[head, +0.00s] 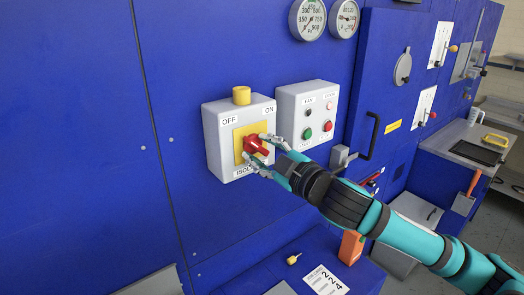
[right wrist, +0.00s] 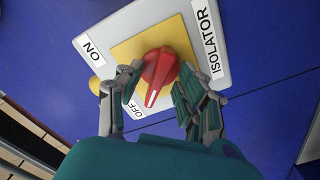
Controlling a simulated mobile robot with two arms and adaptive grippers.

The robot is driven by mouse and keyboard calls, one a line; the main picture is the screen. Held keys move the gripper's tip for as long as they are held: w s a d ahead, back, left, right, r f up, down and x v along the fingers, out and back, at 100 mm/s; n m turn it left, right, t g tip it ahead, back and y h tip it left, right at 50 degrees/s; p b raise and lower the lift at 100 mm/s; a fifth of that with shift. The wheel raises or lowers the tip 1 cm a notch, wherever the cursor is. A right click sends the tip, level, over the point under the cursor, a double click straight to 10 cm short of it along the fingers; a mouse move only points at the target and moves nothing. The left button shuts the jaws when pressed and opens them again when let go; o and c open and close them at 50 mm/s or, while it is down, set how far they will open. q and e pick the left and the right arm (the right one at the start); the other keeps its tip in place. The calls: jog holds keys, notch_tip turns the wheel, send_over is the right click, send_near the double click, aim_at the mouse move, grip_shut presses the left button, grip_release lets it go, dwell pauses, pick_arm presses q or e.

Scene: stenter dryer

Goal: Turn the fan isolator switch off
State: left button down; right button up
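The fan isolator is a grey box (head: 213,150) with a yellow plate and a red rotary handle (head: 256,146) on the blue panel. OFF is printed at its upper left and ON at its upper right. My right gripper (head: 258,153) is at the handle with one finger on each side. In the right wrist view the handle (right wrist: 158,75) lies between the fingertips of the right gripper (right wrist: 158,72), its narrow end towards the OFF label. The fingers look spread; whether either touches the handle is unclear. My left gripper is not in view.
A grey fan button box (head: 318,93) with green and red buttons is just right of the isolator. A yellow knob (head: 241,95) tops the isolator box. Two gauges (head: 308,18) are above. A black door handle (head: 372,137) stands out farther right.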

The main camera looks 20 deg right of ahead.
jog(key=v, duration=0.7)
jog(key=shift+s, duration=0.25)
